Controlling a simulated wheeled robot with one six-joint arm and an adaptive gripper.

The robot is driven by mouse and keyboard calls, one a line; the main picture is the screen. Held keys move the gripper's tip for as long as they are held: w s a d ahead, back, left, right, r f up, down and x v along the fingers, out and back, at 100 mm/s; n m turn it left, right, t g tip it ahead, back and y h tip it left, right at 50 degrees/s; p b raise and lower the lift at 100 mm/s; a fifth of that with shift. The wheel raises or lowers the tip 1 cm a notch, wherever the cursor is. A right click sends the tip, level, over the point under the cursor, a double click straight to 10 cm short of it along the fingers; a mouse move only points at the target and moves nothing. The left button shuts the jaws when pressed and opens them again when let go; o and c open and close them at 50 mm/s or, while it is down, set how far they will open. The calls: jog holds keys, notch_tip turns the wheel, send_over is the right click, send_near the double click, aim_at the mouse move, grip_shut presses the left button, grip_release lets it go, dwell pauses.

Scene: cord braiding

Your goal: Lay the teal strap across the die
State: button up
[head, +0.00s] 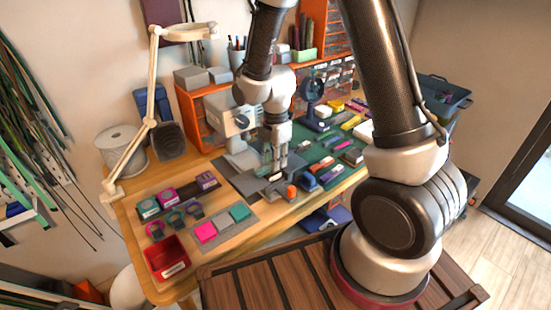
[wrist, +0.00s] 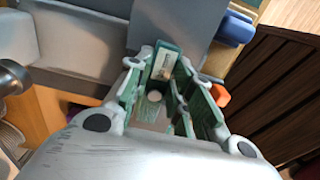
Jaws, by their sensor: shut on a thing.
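My gripper (head: 276,170) points down over the grey work plate in front of the grey press (head: 236,122) on the bench. In the wrist view my gripper (wrist: 170,82) is shut on a small teal piece with a pale patch (wrist: 164,66), which seems to be the teal strap. The fingers cover much of it, so its full length and whether it touches anything below are unclear. The die is not clearly distinguishable; the fingers hide the area below them. A grey surface (wrist: 172,22) lies just beyond the fingertips in the wrist view.
An orange piece (head: 291,191) stands close right of my gripper; it also shows in the wrist view (wrist: 220,95). Left are a red bin (head: 168,258), colour swatches on a grey mat (head: 247,229) and several loops. The green mat (head: 312,150) on the right is crowded.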

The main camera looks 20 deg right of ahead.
jog(key=shift+f, duration=0.2)
dwell(0.6)
jog(key=o, duration=0.9)
jog(key=shift+r, duration=0.1)
